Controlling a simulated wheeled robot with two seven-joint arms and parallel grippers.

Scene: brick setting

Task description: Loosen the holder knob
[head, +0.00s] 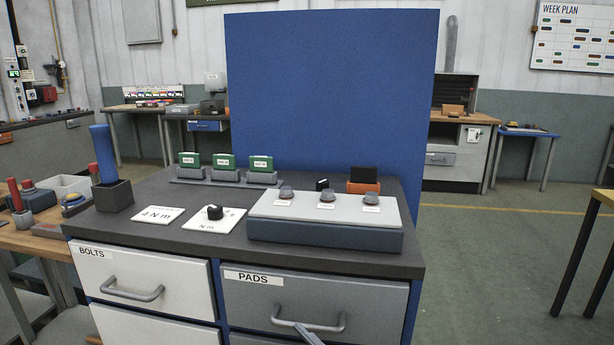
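Several knobs show in the head view, and I cannot tell by sight which is the holder knob. A black knob (215,212) with a white mark sits on a white dial plate (207,225) labelled "N m". Three grey round knobs, at left (286,192), middle (327,195) and right (371,198), stand on a grey box (325,228), each above a small label. A small black knob (322,184) with a white mark shows behind the box. A white card (158,216) reads "4 N m".
A blue cylinder (102,152) stands in a dark holder (113,196). Green blocks (225,161) sit in a grey rack behind. An orange block (363,187) with a black top is near a blue panel (330,90).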

